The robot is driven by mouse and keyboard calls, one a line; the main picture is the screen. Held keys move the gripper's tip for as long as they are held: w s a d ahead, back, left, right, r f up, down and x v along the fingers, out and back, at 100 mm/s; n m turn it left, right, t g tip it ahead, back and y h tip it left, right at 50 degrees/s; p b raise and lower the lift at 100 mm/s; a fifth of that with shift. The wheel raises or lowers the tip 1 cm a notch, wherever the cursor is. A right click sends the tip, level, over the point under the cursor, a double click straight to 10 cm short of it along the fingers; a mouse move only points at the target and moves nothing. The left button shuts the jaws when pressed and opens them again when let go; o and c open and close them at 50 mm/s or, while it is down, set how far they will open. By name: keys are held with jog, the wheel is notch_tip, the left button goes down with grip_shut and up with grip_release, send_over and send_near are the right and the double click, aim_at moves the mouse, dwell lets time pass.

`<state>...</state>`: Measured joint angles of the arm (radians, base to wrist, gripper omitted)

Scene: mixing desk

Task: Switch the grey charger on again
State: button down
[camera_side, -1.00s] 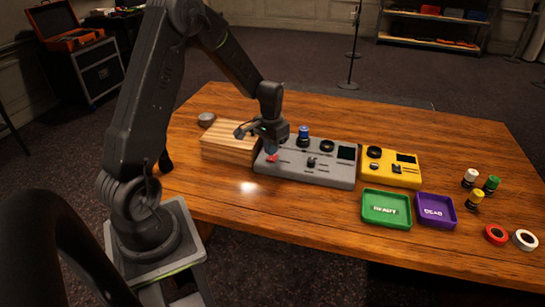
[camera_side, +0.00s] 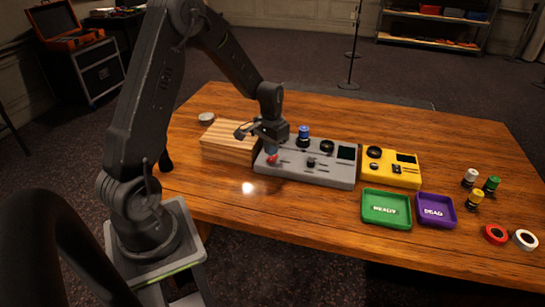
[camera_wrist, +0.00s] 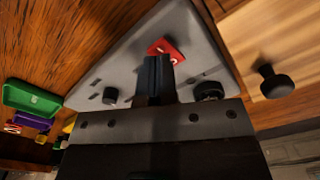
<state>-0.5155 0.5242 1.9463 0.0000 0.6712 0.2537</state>
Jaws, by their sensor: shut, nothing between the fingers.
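The grey charger (camera_side: 334,178) lies on the wooden table, with a red switch (camera_side: 272,159) near its left end. A blue-topped cell (camera_side: 303,131) stands upright at its back. My gripper (camera_side: 272,150) is shut and empty, pointing down just over the red switch. In the wrist view the closed fingers (camera_wrist: 154,72) are right beside the red switch (camera_wrist: 167,50) on the grey top (camera_wrist: 125,62) and partly cover it. I cannot tell whether they touch it, or which way the switch is set.
A striped wooden block (camera_side: 228,139) stands close on the left. A yellow charger (camera_side: 405,178) is on the right. Green (camera_side: 385,224) and purple (camera_side: 436,222) trays lie in front of it. Several small cells and two rings (camera_side: 495,235) are at the far right. The front left table is clear.

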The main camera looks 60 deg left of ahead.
aim_at(271, 159)
jog(key=shift+f, duration=1.2)
dwell(0.5)
jog(key=shift+r, duration=3.55)
jog(key=shift+d+r, duration=0.1)
jog(key=s+d+r+m+t, duration=0.1)
jog(key=s+d+r+t, duration=0.1)
jog(key=s+d+r, duration=0.6)
jog(key=s+d+r+m+t, duration=0.2)
jog(key=s+d+r, duration=0.6)
jog(key=d, duration=0.4)
jog(key=shift+s+d+r+t, duration=0.25)
jog(key=shift+s+t, duration=0.4)
jog(key=shift+t, duration=0.15)
